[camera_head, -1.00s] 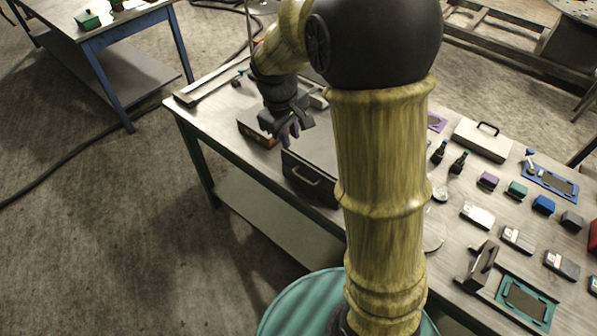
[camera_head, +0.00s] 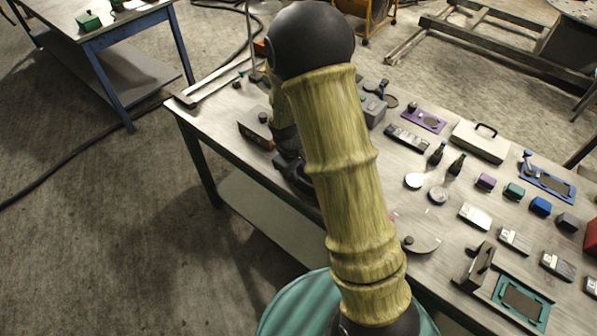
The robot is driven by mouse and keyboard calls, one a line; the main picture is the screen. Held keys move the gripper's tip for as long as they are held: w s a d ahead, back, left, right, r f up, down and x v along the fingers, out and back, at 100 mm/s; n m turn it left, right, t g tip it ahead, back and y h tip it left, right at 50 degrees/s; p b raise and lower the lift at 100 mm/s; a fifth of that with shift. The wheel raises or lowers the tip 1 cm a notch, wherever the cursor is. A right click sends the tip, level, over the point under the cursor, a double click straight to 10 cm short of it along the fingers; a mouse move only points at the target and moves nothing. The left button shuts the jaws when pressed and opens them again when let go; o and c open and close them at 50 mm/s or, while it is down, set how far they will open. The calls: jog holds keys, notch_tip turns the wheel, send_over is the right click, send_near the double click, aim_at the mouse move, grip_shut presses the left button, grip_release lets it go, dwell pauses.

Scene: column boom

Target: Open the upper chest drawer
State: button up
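My gripper (camera_head: 297,178) is low at the table's near edge, left of my thick yellow arm column. It is dark and partly covered by my own arm, so its fingers and whether they are open or shut cannot be made out. It is where the grey chest with a bar handle stood in the earlier view. The chest and its upper drawer are now almost wholly hidden behind my arm and gripper, so I cannot tell whether the gripper touches the handle or whether the drawer has moved.
The workbench (camera_head: 205,118) carries a brown open box (camera_head: 256,133) just left of my gripper. To the right are bottles (camera_head: 456,164), a white case (camera_head: 480,142), several small boxes, a blue tray (camera_head: 548,182) and a teal tray (camera_head: 522,299).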

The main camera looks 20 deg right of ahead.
jog(key=shift+w+d+f, duration=0.15)
jog(key=shift+f, duration=1.1)
grip_shut()
